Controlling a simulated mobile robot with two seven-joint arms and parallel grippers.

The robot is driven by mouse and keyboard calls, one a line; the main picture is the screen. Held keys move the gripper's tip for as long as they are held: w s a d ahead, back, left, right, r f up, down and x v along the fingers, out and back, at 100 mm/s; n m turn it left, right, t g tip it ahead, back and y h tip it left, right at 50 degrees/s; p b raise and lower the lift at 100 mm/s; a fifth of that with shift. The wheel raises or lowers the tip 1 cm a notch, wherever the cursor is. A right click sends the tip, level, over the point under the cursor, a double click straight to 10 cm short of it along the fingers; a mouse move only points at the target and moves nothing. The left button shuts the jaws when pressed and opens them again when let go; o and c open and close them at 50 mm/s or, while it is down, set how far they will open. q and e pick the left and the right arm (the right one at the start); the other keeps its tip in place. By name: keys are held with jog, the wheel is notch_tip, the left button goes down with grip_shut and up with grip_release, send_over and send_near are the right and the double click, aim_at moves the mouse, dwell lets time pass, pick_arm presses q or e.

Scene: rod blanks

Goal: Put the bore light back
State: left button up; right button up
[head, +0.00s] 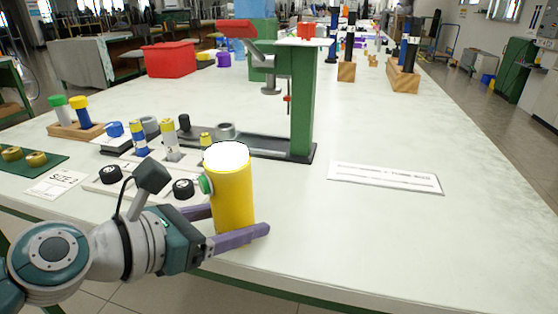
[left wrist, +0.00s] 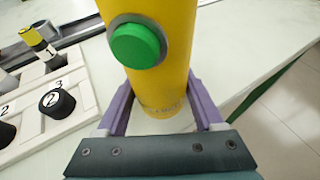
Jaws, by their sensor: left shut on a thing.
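The bore light (head: 232,190) is a thick yellow cylinder with a white top and a green button on its side. It stands upright near the table's front edge. My left gripper (head: 238,226) is shut on its lower part, with one purple finger on each side. In the left wrist view the yellow body (left wrist: 168,80) fills the middle, between the fingers (left wrist: 158,112), and the green button (left wrist: 137,44) faces the camera. I cannot tell whether its base touches the table. My right gripper is not in view.
A white numbered board (head: 130,187) with black knobs lies left of the light. Behind stands a green press (head: 302,100) on a dark base. A white printed card (head: 385,178) lies to the right. The table right of the light is mostly clear.

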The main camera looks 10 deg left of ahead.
pick_arm(q)
jog(key=c, duration=0.8)
